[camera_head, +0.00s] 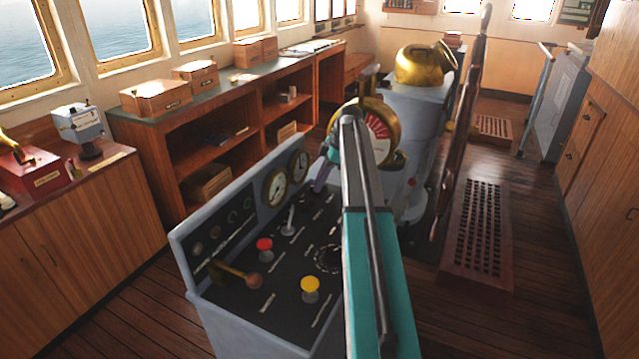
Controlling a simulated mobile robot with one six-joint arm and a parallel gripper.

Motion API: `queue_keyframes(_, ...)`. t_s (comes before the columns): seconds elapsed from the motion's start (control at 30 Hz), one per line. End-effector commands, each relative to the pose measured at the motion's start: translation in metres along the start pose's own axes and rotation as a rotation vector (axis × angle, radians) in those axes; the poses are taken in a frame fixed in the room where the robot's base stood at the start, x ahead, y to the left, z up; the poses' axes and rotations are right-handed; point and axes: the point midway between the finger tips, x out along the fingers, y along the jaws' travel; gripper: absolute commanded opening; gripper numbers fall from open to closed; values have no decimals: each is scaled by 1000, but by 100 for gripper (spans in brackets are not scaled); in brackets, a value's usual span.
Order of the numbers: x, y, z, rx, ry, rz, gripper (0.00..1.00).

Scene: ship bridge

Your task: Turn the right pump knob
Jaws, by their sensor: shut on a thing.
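A grey control console (190,262) with a black sloped top stands in the middle. The top carries a red knob (265,244), a yellow knob (310,284), a grey lever (290,216) and a brass lever with a brown ball end (252,281). My teal and grey arm reaches over the console's right side and covers part of it. My gripper (317,188), small and purple, points down at the console's far end, beside the round gauges. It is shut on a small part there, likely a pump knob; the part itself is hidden. I cannot read the labels.
Two round gauges (277,189) stand on the console's back panel. A brass engine telegraph (375,125) and a brass binnacle (420,66) stand beyond. A ship's wheel (463,120) is right of them. Wooden shelves (215,150) line the windows.

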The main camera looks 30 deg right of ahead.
Motion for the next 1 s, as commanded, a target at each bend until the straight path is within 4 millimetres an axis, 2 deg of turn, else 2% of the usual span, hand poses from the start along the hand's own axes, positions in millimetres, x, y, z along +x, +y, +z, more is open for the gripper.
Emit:
queue_keyframes(0.23,-3,3,2,-1,-5,11,0)
queue_keyframes(0.27,-3,3,2,-1,-5,11,15)
queue_keyframes(0.33,-3,3,2,0,-4,9,27)
queue_keyframes(0.37,-2,3,1,0,-4,9,29)
queue_keyframes(0.73,-2,1,-1,-1,-2,4,29)
queue_keyframes(1.0,-14,3,-6,-1,-2,5,29)
